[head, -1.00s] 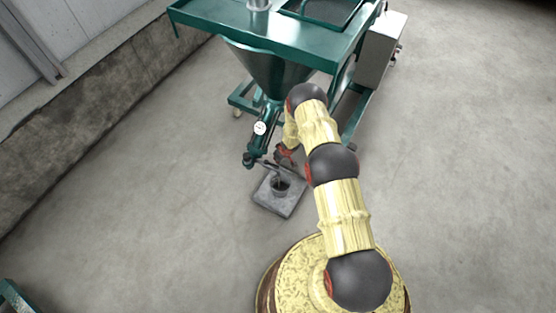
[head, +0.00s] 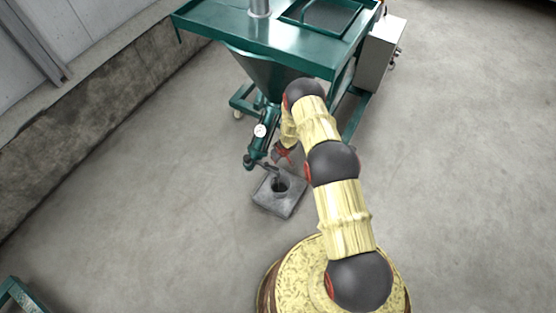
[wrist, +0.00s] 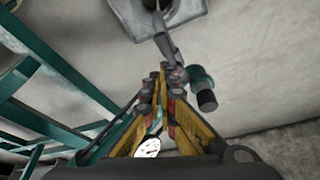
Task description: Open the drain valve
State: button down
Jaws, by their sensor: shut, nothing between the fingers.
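The drain outlet is a green elbow (head: 250,161) at the lower end of the pipe below the hopper. In the wrist view the green end (wrist: 199,75) carries a dark cylindrical stub (wrist: 207,99), and a dark grey spout (wrist: 164,45) runs towards the floor basin. A small red part shows beside my fingertips, but which piece is the valve handle I cannot tell. My gripper (head: 284,155) is just right of the outlet. In the wrist view its yellow fingers (wrist: 163,73) are together and empty, close beside the spout. Whether they touch it I cannot tell.
A grey square basin (head: 291,203) with a round hole sits on the floor below the outlet. A round gauge (head: 260,130) is on the pipe. The green hopper (head: 262,72) and its frame stand behind. Open concrete floor lies left and right.

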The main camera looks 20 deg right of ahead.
jog(key=r, duration=0.1)
jog(key=r+p, duration=0.1)
jog(key=s+a+r, duration=0.1)
jog(key=r, duration=0.1)
jog(key=shift+p, duration=0.35)
